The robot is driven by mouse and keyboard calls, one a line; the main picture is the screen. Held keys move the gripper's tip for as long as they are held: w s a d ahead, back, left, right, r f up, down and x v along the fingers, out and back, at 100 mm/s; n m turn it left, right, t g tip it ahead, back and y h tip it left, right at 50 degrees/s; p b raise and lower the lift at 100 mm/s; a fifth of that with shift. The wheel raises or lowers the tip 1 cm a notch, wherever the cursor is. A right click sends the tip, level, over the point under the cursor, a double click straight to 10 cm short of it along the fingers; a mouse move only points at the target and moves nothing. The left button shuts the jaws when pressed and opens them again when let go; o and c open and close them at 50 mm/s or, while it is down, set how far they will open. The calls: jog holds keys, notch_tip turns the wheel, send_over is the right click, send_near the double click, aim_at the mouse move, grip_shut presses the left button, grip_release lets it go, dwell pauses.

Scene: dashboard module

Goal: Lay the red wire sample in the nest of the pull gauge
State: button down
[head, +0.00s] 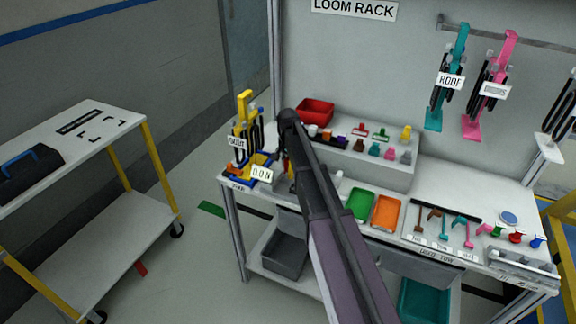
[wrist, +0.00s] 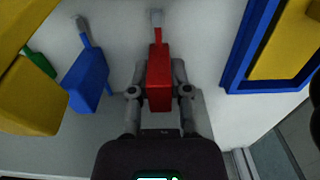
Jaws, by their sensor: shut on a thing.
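In the wrist view a red piece (wrist: 158,72) with a thick block body, a thin neck and a grey end lies between the fingers of my gripper (wrist: 160,93). It looks like the red wire sample. My gripper is shut on the block, with a finger on each side, and the neck points away from me. Whether the piece touches the pale surface below cannot be told. In the head view my own arm hides the gripper and most of the piece. I cannot pick out the pull gauge or its nest with certainty.
Left of the red piece are a blue piece (wrist: 86,78) of similar shape and a yellow block (wrist: 30,95). A blue-rimmed tray (wrist: 234,75) is close on the right. The bench also holds a green tray (head: 360,205), an orange tray (head: 386,212) and a red bin (head: 316,111).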

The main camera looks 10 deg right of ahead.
jog(key=shift+r, duration=0.1)
notch_tip(320, 180, up, 18)
jog(key=p, duration=1.8)
jog(key=shift+s, duration=0.15)
dwell(0.4)
